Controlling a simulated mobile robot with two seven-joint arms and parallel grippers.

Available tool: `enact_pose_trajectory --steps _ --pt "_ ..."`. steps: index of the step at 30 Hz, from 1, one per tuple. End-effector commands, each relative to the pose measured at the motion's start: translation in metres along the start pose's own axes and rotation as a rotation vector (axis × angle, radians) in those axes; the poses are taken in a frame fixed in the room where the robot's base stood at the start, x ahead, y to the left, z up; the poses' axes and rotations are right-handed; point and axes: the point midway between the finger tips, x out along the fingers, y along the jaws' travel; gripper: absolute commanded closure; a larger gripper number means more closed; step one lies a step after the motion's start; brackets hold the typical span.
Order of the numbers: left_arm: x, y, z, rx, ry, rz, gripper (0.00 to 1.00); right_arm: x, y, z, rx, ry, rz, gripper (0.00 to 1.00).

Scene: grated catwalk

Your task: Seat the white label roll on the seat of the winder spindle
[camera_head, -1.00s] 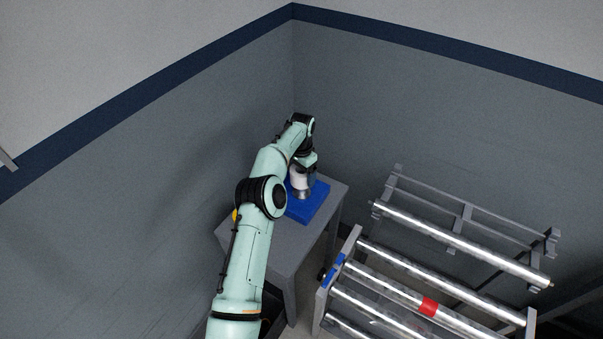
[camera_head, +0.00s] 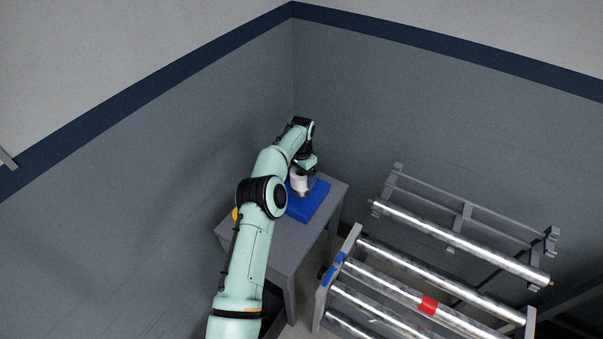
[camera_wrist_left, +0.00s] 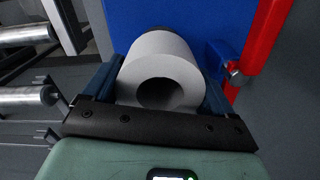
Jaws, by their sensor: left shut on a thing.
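The white label roll (camera_wrist_left: 165,70) is held between the two fingers of my left gripper (camera_wrist_left: 160,78); its open core faces the wrist camera. In the head view the roll (camera_head: 298,182) shows small below my left gripper (camera_head: 307,174), over the blue base plate (camera_head: 318,208). A silver part (camera_head: 303,194) shows just below the roll, probably the winder spindle or its seat. The roll and gripper hide most of it, so I cannot tell whether the roll is around it or above it. My right gripper is not in view.
The blue plate lies on a grey table (camera_head: 262,242) in the wall corner. A red bar (camera_wrist_left: 266,35) with a metal fitting (camera_wrist_left: 234,72) stands right of the roll. A yellow thing (camera_head: 235,215) is partly behind my arm. A rack of metal rollers (camera_head: 460,240) stands to the right.

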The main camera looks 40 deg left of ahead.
Motion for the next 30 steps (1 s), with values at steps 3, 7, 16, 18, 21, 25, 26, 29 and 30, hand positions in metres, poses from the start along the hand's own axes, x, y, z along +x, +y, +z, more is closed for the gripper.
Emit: enact_pose_trajectory --steps 3,7,16,18,21,25,26,29,30 --pt "0.005 0.000 0.000 0.000 0.001 -0.001 0.50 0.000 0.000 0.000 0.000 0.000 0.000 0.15" --pt "0.010 0.000 0.000 0.000 0.001 -0.001 0.50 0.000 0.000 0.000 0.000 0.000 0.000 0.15" --pt "0.022 0.000 0.000 0.000 0.000 -0.001 0.50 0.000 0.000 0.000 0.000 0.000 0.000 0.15" --pt "0.025 -0.001 0.000 0.000 0.001 -0.001 0.50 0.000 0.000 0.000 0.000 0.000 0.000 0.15" --pt "0.029 -0.001 0.000 0.000 0.001 -0.001 0.50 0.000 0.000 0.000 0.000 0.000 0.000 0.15" --pt "0.034 0.000 0.000 0.000 0.000 -0.001 0.50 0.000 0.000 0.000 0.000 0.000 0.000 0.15" --pt "0.035 0.000 0.000 0.000 0.000 -0.001 0.50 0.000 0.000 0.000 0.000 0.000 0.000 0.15" --pt "0.039 0.000 0.000 0.000 0.001 -0.001 0.50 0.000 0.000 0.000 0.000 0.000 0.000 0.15" --pt "0.040 0.000 0.000 0.000 0.001 -0.001 0.50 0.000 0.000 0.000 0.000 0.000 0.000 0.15"
